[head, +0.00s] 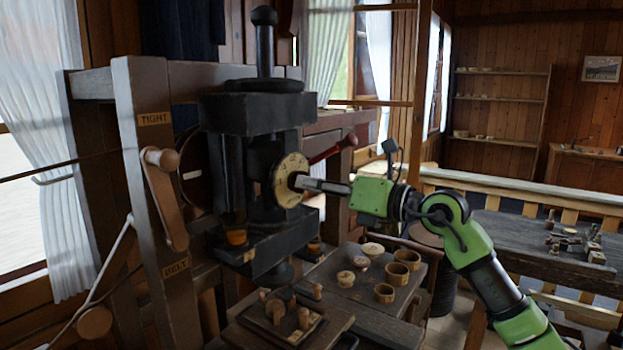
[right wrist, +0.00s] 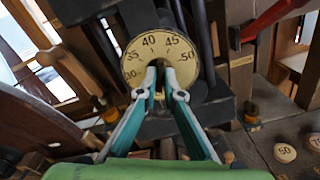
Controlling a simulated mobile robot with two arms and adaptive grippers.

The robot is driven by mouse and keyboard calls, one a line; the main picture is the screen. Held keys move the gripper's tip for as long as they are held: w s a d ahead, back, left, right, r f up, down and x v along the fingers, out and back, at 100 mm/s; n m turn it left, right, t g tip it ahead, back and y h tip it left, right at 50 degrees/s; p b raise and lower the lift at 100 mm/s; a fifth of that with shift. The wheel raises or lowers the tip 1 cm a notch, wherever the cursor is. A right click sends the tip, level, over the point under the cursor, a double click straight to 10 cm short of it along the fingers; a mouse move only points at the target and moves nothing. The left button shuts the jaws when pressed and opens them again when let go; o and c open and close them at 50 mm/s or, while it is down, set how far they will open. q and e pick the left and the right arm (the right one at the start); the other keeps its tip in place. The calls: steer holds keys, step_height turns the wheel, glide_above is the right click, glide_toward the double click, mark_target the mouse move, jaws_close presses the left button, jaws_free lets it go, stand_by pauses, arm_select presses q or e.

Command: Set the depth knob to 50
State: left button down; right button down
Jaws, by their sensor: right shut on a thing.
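The depth dial (head: 287,165) is a round cream plate on the side of the dark metal machine. In the right wrist view the dial (right wrist: 137,53) shows 30, 35, 40, 45 and 50 around its rim, with 40 and 45 near the top. My right gripper (head: 300,182) reaches in from the right, its fingers pointing at the dial's middle. In the right wrist view my right gripper (right wrist: 161,70) is shut on the small knob at the dial's centre. The fingers mostly hide the knob, and I cannot read its setting. My left gripper is out of view.
A red-handled lever (head: 328,152) sticks out just behind my right gripper. A wooden crank (head: 168,200) is on the frame post at left. Wooden cups (head: 384,293) and round pieces stand on the bench below. A tray (head: 282,325) holds several turned pegs.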

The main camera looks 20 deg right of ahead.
steer(key=shift+f+m+p, duration=0.1)
steer(key=shift+m+p, duration=5.15)
steer(key=shift+m, duration=0.35)
steer(key=c, duration=2.2)
jaws_free()
